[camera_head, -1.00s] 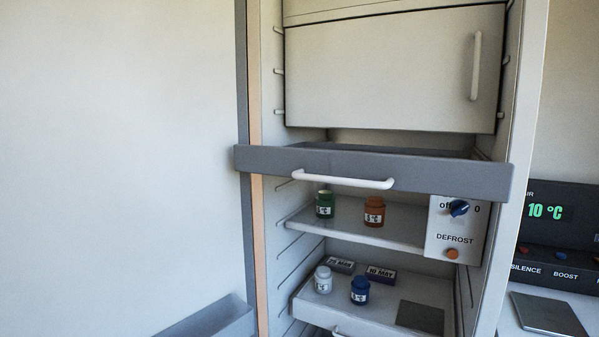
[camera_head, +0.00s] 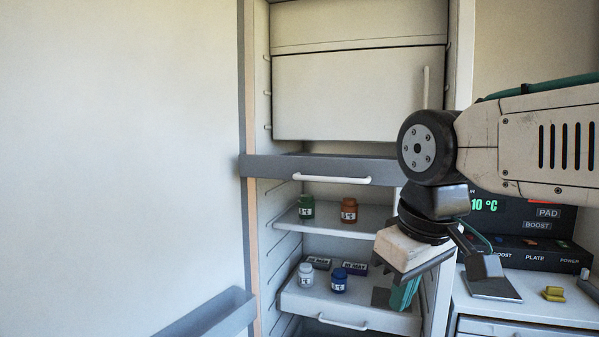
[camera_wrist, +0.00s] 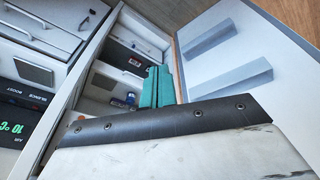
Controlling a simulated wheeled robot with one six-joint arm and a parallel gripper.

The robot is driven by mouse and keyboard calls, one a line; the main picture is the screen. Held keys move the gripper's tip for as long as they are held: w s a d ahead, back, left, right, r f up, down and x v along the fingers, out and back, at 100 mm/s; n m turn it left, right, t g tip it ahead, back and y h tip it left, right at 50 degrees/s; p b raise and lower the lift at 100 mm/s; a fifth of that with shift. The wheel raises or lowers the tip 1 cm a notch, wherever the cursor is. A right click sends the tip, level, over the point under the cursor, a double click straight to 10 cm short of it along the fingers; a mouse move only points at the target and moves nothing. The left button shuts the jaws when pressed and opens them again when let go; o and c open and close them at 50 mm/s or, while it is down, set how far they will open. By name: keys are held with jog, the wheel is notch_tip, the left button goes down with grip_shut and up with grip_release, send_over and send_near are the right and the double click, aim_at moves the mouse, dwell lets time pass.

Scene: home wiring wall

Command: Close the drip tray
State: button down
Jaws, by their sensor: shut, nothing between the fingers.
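The drip tray (camera_head: 268,167) is a shallow grey tray with a white bar handle (camera_head: 332,179), below the closed white compartment in the head view. It stands out past the cabinet's front, and its right end is hidden behind my arm. My gripper (camera_head: 404,296) has teal fingers, shut with nothing between them. It hangs below and right of the tray handle, in front of the lower shelf's right side and apart from the tray. The wrist view shows the teal fingers (camera_wrist: 157,86) together; I cannot make out the tray clearly there.
Green (camera_head: 306,207) and orange (camera_head: 349,210) jars stand on the upper shelf. White (camera_head: 305,274) and blue (camera_head: 339,280) jars and small boxes sit on the lower pull-out shelf (camera_head: 300,297). An open door with a grey bin (camera_head: 215,315) is left. A counter with a control panel (camera_head: 530,250) is right.

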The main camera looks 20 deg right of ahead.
aim_at(325, 170)
jog(key=w+a+r+n+t, duration=0.2)
jog(key=w+r+n, duration=0.2)
jog(key=w+r, duration=0.5)
jog(key=w+a+r+n+t, duration=0.25)
jog(key=w+r, duration=0.35)
jog(key=r, duration=0.7)
jog(key=shift+n+g, duration=0.25)
jog(key=w+f, duration=0.2)
jog(key=f, duration=0.1)
jog(key=w+d+f, duration=0.1)
jog(key=w+f, duration=0.2)
jog(key=w+d+f, duration=0.1)
jog(key=w+f, duration=0.2)
jog(key=shift+w+d, duration=0.2)
jog(key=shift+d, duration=0.05)
